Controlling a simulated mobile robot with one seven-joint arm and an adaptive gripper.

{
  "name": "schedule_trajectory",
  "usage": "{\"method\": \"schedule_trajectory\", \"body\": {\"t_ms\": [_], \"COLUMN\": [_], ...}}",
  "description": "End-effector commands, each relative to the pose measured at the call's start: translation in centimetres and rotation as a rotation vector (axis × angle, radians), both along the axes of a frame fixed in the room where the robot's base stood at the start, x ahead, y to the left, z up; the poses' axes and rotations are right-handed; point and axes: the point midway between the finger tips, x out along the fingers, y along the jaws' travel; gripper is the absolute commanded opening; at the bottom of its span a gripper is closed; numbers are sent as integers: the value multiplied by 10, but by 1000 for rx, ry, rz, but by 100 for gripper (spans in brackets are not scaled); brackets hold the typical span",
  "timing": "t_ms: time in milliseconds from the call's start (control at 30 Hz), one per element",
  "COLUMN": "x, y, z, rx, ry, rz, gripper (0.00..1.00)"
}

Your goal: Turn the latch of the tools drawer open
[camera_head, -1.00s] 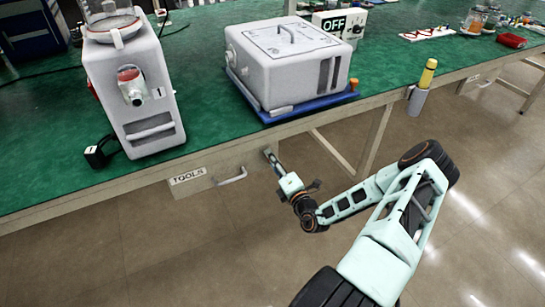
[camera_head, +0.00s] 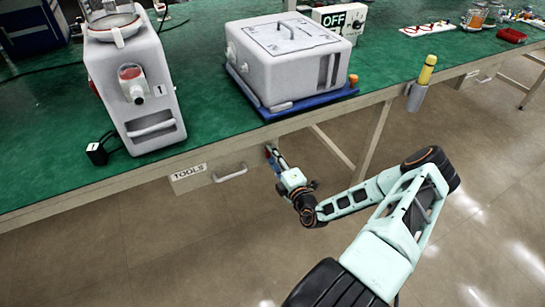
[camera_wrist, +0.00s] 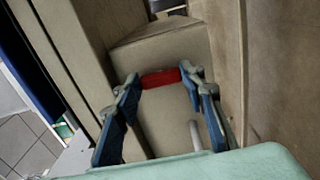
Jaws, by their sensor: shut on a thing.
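The tools drawer (camera_head: 205,180) is under the green bench's front edge, with a "TOOLS" label (camera_head: 188,172) and a metal bar handle (camera_head: 231,174). It looks closed. In the wrist view, a small red latch (camera_wrist: 161,78) sits on the beige drawer front (camera_wrist: 165,115). My gripper (camera_wrist: 162,77) has its two blue-grey fingers on either side of the latch, shut on it at the fingertips. In the head view my gripper (camera_head: 271,152) is at the drawer's right end, right of the handle; the latch is barely discernible there.
On the bench (camera_head: 200,140) stand a white canister machine (camera_head: 150,85) and a white boxy unit (camera_head: 290,65) on a blue tray (camera_head: 300,104). A yellow-capped bottle (camera_head: 427,72) hangs at the bench edge. A bench leg (camera_head: 374,135) is right of my gripper. The floor in front is clear.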

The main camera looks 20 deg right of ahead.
Motion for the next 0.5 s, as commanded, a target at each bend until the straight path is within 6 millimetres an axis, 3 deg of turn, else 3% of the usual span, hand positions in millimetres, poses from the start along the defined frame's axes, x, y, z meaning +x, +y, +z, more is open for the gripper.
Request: {"method": "schedule_trajectory", "body": {"t_ms": [67,100,233,500], "x": [0,0,0,0], "y": [1,1,1,0], "z": [0,0,0,0], "rx": [3,3,3,1], "ry": [0,0,0,0], "rz": [1,1,1,0], "gripper": [13,38,53,55]}}
